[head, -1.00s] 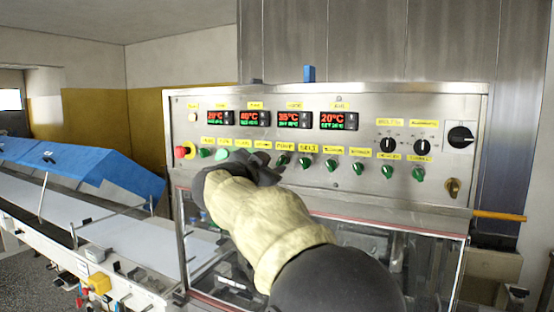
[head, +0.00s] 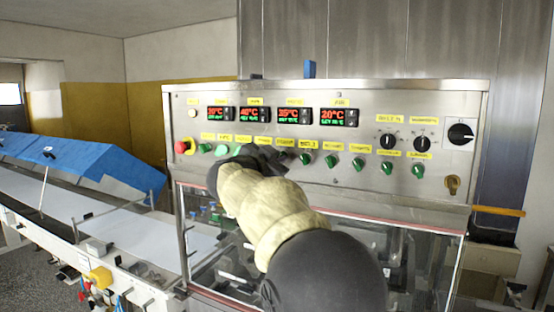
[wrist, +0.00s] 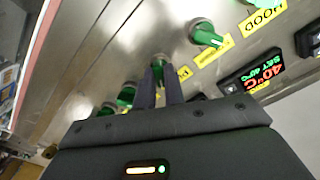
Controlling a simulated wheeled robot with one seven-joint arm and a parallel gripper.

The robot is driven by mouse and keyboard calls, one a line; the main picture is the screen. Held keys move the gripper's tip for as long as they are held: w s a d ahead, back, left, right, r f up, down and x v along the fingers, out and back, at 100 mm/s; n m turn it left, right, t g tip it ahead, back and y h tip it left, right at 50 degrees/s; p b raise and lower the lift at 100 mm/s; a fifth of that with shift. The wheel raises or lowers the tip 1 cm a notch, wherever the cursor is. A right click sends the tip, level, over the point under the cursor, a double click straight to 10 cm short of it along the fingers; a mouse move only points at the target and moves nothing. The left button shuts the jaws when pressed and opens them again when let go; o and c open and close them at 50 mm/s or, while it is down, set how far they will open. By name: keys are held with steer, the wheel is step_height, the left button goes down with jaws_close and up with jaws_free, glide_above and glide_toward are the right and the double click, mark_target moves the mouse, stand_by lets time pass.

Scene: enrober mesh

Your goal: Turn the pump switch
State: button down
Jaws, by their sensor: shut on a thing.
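The control panel carries a row of green rotary knobs under yellow labels. In the wrist view a green knob (wrist: 158,64) stands between the two fingers of my gripper (wrist: 166,84), which is shut on it. By its place in the row it appears to be the pump switch; its label is too blurred to read there. In the head view my gripper (head: 272,158) is at the panel just below the pump label (head: 285,142). My wrist and forearm hide the fingertips and some knobs from that side. The knob's exact turn angle is unclear.
Neighbouring green knobs stand close on both sides, one (wrist: 206,36) and another (wrist: 127,93). Temperature displays (head: 295,116) sit above the row. A red emergency button (head: 183,147) is at the left, black dials (head: 388,141) at the right. A clear-windowed cover (head: 400,255) lies below.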

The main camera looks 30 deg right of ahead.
steer(key=shift+r+n+p, duration=0.15)
steer(key=shift+n+p, duration=0.15)
steer(key=shift+p, duration=0.3)
steer(key=n+p, duration=0.1)
steer(key=p, duration=0.2)
steer(key=shift+r+n, duration=0.15)
steer(key=shift+n, duration=0.15)
steer(key=n+p, duration=0.7)
steer(key=p, duration=0.5)
steer(key=n+p, duration=0.2)
steer(key=p, duration=0.1)
steer(key=shift+f+n, duration=0.2)
steer(key=shift+n, duration=0.2)
steer(key=c, duration=1.5)
jaws_free()
steer(key=shift+f, duration=0.1)
